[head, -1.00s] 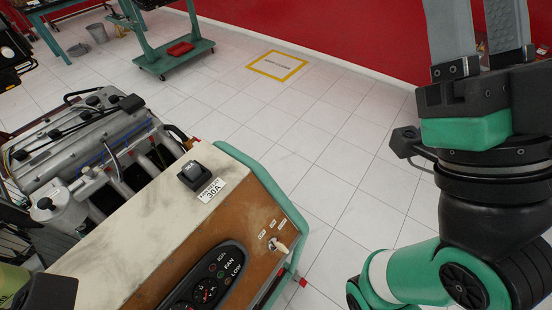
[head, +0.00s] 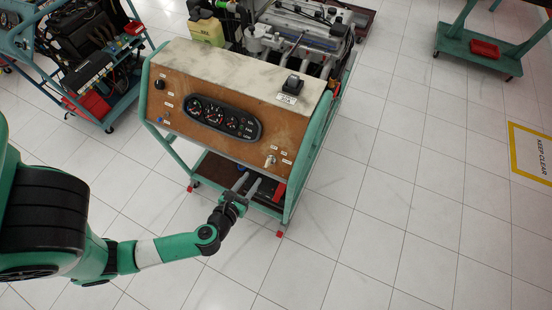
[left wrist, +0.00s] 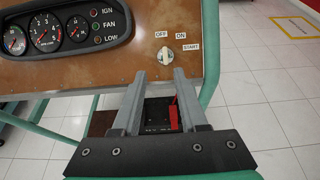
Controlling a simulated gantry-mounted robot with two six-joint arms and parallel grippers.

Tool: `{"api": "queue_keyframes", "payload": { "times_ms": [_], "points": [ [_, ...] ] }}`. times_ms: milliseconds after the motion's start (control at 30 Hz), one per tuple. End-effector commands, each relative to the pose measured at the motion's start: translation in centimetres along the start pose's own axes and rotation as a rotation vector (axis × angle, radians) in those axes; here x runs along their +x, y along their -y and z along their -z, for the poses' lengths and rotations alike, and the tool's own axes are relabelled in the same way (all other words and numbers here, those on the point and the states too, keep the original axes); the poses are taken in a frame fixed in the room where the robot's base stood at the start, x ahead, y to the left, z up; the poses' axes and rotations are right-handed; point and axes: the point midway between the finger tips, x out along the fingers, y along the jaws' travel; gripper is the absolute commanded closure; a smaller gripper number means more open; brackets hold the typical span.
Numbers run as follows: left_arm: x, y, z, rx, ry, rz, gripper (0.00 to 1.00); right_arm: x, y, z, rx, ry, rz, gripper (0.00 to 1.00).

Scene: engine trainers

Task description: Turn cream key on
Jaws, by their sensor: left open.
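The cream key (head: 270,160) sits in the switch at the lower right of the brown instrument panel (head: 178,121). In the left wrist view the key (left wrist: 167,55) shows just beyond my fingertips, below the OFF, ON and START labels. Which label it points to is hard to tell. My left gripper (head: 248,181) is open and empty, in front of the panel and slightly below the key. Its two fingers (left wrist: 160,73) are apart in the left wrist view, with the key above the gap between them, not gripped. My right gripper is out of view.
A gauge cluster (head: 225,118) lies left of the key. The teal trainer frame (head: 309,150) runs close to the right of it. A black box with a red part (left wrist: 172,113) lies lower down behind my fingers. Open tiled floor (head: 365,230) lies to the right.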

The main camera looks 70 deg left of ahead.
Motion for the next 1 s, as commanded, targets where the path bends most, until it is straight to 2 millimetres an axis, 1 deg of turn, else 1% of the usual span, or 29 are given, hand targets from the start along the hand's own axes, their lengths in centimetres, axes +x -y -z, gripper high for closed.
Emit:
{"api": "queue_keyframes", "payload": {
  "times_ms": [33, 167, 267, 367, 433, 600, 700, 833, 1000],
  "points": [
    [-0.1, 0.2, -0.4, -0.002, 0.003, 0.004, 0.57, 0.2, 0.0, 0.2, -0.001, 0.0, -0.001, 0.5],
    [0.2, 0.3, -0.3, -0.004, 0.005, 0.003, 0.57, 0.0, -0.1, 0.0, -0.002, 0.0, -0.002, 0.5],
    [1.0, 0.3, -0.2, -0.006, 0.004, 0.001, 0.57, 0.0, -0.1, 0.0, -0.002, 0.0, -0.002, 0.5],
    [2.3, 0.2, -0.3, -0.008, 0.005, -0.001, 0.57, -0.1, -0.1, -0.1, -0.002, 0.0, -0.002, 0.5],
    [3.5, 0.2, -0.4, -0.009, 0.008, -0.003, 0.57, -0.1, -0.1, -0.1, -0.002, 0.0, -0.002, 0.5],
    [7.7, 0.3, -0.3, -0.008, 0.007, -0.001, 0.57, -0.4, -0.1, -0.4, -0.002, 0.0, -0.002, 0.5],
    [9.7, 0.3, -0.4, -0.006, 0.008, 0.001, 0.57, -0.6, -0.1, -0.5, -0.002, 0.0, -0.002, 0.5],
    [11.2, 0.4, -0.4, -0.004, 0.008, 0.004, 0.57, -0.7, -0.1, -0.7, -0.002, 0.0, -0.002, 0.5],
    [11.8, 0.4, -0.5, -0.003, 0.008, 0.006, 0.57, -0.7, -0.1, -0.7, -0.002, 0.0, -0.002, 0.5]
  ]
}}
